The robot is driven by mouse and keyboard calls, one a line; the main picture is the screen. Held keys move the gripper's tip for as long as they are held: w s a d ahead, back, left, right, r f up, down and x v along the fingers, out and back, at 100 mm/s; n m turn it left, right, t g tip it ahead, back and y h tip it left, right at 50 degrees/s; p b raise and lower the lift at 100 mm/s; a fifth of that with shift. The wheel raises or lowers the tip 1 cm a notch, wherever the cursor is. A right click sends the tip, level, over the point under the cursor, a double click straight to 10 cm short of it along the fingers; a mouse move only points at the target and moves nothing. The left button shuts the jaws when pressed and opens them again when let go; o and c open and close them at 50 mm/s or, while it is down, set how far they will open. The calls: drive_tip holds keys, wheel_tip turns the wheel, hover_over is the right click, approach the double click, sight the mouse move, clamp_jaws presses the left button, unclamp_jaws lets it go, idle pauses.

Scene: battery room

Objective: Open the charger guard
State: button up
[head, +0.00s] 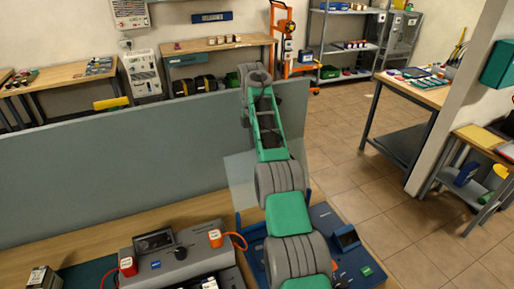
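A blue charger-like unit (347,262) with a small dark display and a green label stands on the bench, at the bottom right of centre. My green and grey arm covers much of it. A pale see-through panel (238,182), which looks like the guard, shows beside my arm above the unit's back. It seems to stand upright, but its lower edge and hinge are hidden, so I cannot tell how it is joined. My arm reaches up and away over the unit and the panel. I can make out no gripper fingers.
A grey tester (180,254) with a knob, red and orange plugs and cables stands left of the blue unit. A grey partition (100,165) runs behind the bench (195,207). A small box (42,279) is at bottom left. Open tiled floor (345,135) lies to the right.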

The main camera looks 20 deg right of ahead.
drive_tip(key=shift+d+r, duration=0.2)
drive_tip(key=shift+r, duration=0.1)
drive_tip(key=shift+r, duration=0.15)
